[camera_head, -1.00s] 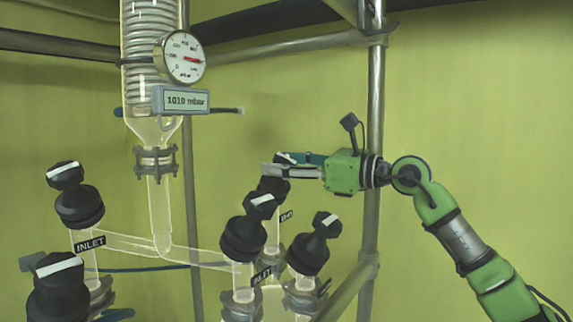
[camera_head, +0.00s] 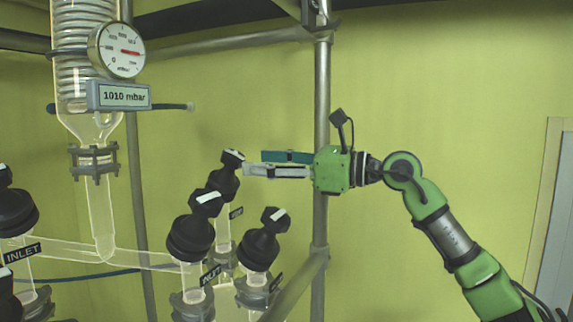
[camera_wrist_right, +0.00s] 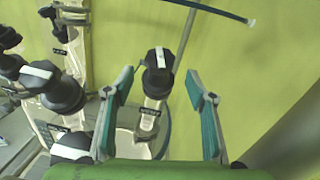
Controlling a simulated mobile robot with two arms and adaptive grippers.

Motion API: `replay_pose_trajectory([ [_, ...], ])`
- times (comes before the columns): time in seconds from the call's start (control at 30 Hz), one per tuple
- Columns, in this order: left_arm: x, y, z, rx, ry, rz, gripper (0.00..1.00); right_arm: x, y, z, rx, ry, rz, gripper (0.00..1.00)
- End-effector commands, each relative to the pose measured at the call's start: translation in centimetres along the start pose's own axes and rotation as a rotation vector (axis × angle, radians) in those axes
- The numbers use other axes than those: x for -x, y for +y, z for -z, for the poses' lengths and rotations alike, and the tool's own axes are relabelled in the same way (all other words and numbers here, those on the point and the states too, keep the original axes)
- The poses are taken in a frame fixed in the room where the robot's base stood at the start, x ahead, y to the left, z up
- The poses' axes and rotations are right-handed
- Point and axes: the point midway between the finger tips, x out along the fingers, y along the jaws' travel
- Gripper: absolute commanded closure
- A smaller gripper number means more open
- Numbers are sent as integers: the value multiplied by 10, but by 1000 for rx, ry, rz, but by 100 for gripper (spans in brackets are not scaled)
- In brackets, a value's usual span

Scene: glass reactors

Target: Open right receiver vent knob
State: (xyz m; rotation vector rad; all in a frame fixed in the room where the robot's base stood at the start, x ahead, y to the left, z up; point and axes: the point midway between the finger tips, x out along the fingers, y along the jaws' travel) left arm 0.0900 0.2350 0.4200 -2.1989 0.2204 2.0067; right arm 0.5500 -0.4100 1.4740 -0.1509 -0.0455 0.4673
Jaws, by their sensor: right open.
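A black vent knob (camera_head: 224,178) with a white bar on its top stands on a glass neck at the rear of the knob group. In the right wrist view the knob (camera_wrist_right: 158,75) appears between the fingers, with a small label below it that is hard to read. My right gripper (camera_head: 254,163) is open and empty, with its fingertips just right of the knob in the head view. In the right wrist view the gripper's two teal-lined fingers (camera_wrist_right: 160,78) are wide apart, with a gap on each side of the knob. My left gripper is not in view.
Two more black knobs (camera_head: 193,229) (camera_head: 262,240) stand close in front. Another knob (camera_head: 14,204) above an INLET label is at left. A glass coil condenser (camera_head: 82,40) with a pressure gauge (camera_head: 117,50) and 1010 mbar display hangs upper left. A metal post (camera_head: 321,230) stands behind my gripper.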

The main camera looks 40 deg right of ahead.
Motion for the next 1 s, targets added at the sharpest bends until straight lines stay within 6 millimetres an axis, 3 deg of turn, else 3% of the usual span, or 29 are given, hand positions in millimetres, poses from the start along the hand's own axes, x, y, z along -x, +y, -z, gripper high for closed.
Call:
replay_pose_trajectory([
  [0.43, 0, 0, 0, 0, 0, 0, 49, 41, 0, 0, 0, -2, 2, 49],
  [1.0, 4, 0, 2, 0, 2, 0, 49, 40, 0, 0, -10, 18, 4, 49],
])
